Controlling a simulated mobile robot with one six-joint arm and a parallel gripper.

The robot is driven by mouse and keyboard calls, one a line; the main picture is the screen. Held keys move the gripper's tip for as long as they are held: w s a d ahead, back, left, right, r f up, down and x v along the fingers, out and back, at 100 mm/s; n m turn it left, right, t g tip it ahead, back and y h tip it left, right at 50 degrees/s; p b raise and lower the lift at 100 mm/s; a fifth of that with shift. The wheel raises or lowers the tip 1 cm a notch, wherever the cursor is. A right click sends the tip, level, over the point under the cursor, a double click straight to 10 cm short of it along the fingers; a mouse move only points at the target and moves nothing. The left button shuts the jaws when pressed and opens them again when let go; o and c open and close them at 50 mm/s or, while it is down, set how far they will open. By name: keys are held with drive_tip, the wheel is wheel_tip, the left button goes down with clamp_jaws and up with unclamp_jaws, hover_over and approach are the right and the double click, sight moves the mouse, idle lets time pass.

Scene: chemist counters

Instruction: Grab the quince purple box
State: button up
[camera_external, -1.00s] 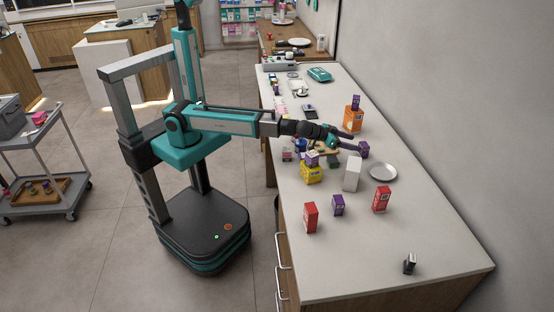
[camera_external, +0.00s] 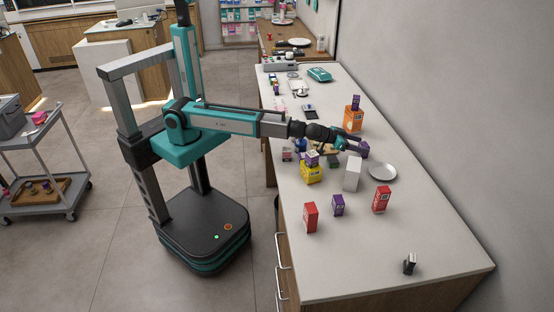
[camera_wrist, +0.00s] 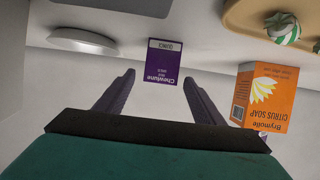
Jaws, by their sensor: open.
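The quince purple box (camera_wrist: 163,62) is dark purple with a white band, and its lettering appears upside down in the wrist view. It stands ahead of my gripper (camera_wrist: 158,76), whose two fingers are spread on either side of its lower part in the picture. My gripper is open, and the box is not clamped. In the external view, a purple box (camera_external: 363,148) shows at the tips of my gripper (camera_external: 350,143), between an orange box and a round plate. Its left side is partly hidden by the fingers there.
An orange citrus soap box (camera_wrist: 269,96) is close to the right finger. A white plate (camera_wrist: 82,41) lies left. A white box (camera_external: 352,174) and yellow box (camera_external: 311,173) stand nearby. Other purple boxes include one (camera_external: 338,205) between two red boxes. A wall bounds the counter.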

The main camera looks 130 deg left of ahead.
drive_tip(key=shift+w+a+f, duration=0.25)
drive_tip(key=shift+w+a, duration=0.1)
drive_tip(key=shift+a, duration=0.05)
idle(0.4)
drive_tip(key=c, duration=1.2)
